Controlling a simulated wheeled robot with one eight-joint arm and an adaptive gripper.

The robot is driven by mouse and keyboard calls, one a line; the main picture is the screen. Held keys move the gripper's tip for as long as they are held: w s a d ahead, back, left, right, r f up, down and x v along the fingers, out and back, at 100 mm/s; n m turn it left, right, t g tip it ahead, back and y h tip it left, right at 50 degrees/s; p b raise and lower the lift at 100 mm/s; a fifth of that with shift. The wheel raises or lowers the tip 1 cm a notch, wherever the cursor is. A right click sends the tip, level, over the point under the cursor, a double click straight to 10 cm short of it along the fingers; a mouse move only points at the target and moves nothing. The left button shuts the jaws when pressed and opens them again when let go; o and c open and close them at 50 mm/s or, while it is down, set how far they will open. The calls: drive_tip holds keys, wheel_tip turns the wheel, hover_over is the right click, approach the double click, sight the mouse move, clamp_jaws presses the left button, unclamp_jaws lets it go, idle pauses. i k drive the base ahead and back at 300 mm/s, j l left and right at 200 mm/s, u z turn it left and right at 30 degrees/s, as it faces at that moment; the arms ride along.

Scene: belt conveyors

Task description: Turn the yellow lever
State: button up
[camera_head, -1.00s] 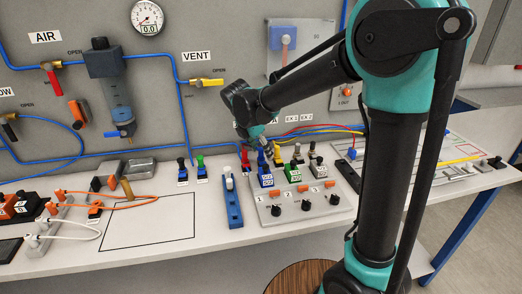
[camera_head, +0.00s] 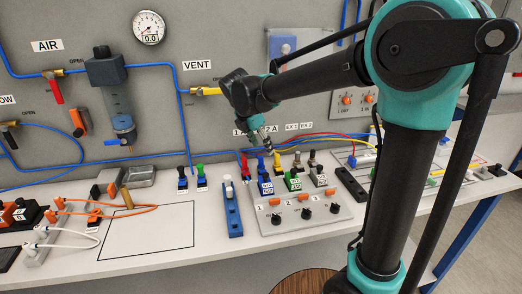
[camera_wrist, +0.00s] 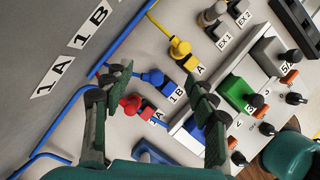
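The yellow lever (camera_head: 205,91) is on the VENT valve on the grey back panel in the head view. It lies about level, pointing right from its pivot, and its right end is partly hidden by my wrist. My gripper (camera_head: 265,140) hangs to the right of and below the lever, above the table's back part. In the wrist view my gripper (camera_wrist: 155,93) is open, its two dark fingers apart with no object held. Red, blue and yellow plugs show beyond the fingers. The lever is not in the wrist view.
A red AIR lever (camera_head: 55,90) hangs down at the left. Blue tubing (camera_head: 181,120) runs down beside the VENT valve. Below my gripper are plugs with cables and a switch box (camera_head: 300,217). The marked rectangle (camera_head: 148,240) on the table is bare.

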sight(200, 92)
drive_tip(key=k, duration=1)
